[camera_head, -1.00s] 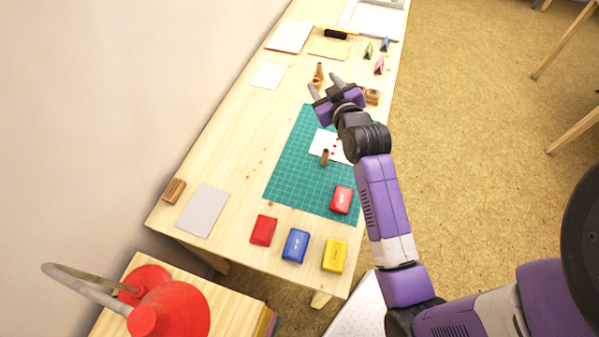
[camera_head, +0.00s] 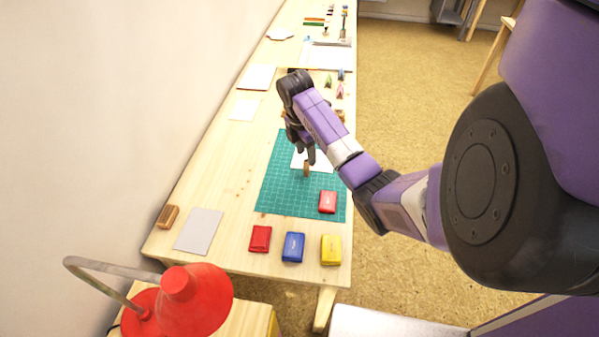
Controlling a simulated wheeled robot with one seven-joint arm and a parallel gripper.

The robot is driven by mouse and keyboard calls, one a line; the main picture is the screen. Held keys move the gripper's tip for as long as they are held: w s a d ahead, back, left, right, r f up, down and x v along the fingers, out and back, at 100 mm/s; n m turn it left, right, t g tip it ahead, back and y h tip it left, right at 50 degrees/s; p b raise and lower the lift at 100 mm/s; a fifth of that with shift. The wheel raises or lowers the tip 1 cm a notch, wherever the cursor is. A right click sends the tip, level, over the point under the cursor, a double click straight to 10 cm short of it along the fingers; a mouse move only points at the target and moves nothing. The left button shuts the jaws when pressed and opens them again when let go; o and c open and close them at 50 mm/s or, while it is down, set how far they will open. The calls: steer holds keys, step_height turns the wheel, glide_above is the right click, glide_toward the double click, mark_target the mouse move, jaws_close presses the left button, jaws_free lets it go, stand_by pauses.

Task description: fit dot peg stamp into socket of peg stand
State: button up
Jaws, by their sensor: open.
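A small wooden peg stamp (camera_head: 306,171) stands upright on the green cutting mat, at the lower edge of a white card; I take it for the dot peg stamp. My gripper (camera_head: 308,155) is open and points down just above and behind the stamp's top; whether the fingers flank it I cannot tell. A small wooden block (camera_head: 340,115), perhaps the peg stand, sits behind the mat at the table's right edge. Its socket is too small to make out. Another small wooden piece (camera_head: 284,114) shows partly, mostly hidden by my arm.
The green mat (camera_head: 277,190) also bears a red inkpad (camera_head: 327,202). Red (camera_head: 260,239), blue (camera_head: 293,247) and yellow (camera_head: 331,249) inkpads lie in front. A grey sheet (camera_head: 199,231) and wooden block (camera_head: 167,216) lie at left. Small clips stand at the far right edge.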

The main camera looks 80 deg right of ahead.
mark_target(308, 167)
steer(key=shift+s+d+f+p, duration=0.1)
steer(key=shift+d+f+p, duration=0.05)
steer(key=shift+f, duration=1.15)
steer(key=shift+s+d+f+p, duration=0.1)
steer(key=shift+d+f, duration=0.1)
steer(key=shift+f, duration=1.1)
steer(key=shift+s+d+f+p, duration=0.1)
steer(key=shift+d+f+p, duration=0.05)
steer(key=shift+f, duration=1.15)
jaws_close()
